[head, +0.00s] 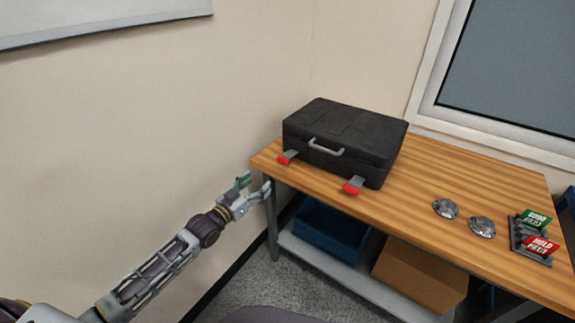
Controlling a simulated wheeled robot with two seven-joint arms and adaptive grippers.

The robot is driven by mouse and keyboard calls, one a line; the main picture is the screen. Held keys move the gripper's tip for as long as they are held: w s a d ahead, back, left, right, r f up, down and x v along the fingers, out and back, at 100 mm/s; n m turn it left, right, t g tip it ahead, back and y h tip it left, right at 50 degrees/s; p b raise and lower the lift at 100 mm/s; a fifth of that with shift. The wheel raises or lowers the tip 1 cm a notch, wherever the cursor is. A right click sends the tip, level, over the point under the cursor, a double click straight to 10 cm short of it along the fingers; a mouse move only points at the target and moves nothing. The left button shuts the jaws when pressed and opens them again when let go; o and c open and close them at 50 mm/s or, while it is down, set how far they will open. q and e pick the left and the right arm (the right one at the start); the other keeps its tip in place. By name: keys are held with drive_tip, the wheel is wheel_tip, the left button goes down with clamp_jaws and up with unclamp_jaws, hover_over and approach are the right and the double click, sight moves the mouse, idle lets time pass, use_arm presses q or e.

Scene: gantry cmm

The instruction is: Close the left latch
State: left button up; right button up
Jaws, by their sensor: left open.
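A black case (345,137) with a grey handle (326,147) stands shut on the wooden table, near its left end. The left latch (286,158) has a red tip and sticks out forward and down from the case front. The right latch (354,186), also red-tipped, sticks out the same way. My left gripper (254,186) is open and empty, in front of the table's left corner, lower than the left latch and apart from it. My right gripper is not in view.
The wooden table (425,180) carries two round metal parts (445,208) and a rack with green and red tags (536,236) at right. A blue bin (330,232) and a cardboard box (420,276) sit on the shelf below. A wall stands close on the left.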

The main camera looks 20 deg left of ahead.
sight(281, 162)
use_arm(q)
drive_tip(key=shift+d+r, duration=0.25)
drive_tip(key=shift+r, duration=0.2)
drive_tip(key=shift+w, duration=0.2)
drive_tip(key=shift+b+x, duration=0.35)
drive_tip(key=shift+x, duration=5.95)
drive_tip(key=shift+w+d+r, duration=0.1)
drive_tip(key=shift+w+d, duration=0.2)
drive_tip(key=shift+w, duration=0.05)
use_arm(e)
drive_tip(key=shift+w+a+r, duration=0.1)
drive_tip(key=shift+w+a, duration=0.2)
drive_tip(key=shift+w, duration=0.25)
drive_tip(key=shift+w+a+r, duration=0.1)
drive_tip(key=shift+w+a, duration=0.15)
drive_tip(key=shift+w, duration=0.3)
use_arm(q)
drive_tip(key=shift+c, duration=0.3)
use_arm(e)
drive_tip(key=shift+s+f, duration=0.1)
